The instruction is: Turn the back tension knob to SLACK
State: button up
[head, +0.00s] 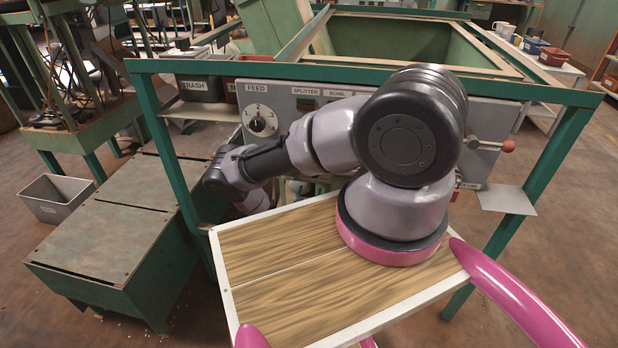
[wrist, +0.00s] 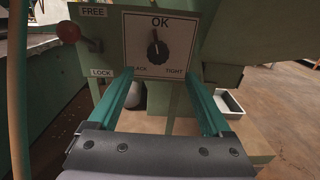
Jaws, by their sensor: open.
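The tension knob (wrist: 156,50) is a dark pointer knob on a pale plate (wrist: 186,28) in the wrist view. Its pointer is up, toward OK. The plate's lower left label, partly covered by a finger, reads as SLACK, and TIGHT is at lower right. My gripper (wrist: 160,72) is open, with its two green fingers reaching toward the plate on either side below the knob. The knob lies ahead of the gap between them, and I see no contact. In the head view my arm hides this knob and the gripper.
A red-ball lever (wrist: 70,33) stands left of the plate between FREE and LOCK. A white bin (wrist: 228,103) lies on the floor at right. In the head view, the FEED dial (head: 260,123) is on the front panel, and a green bench (head: 120,235) stands at left.

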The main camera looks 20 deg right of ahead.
jog(key=x, duration=1)
jog(key=shift+w, duration=0.4)
jog(key=shift+d, duration=0.1)
grip_shut()
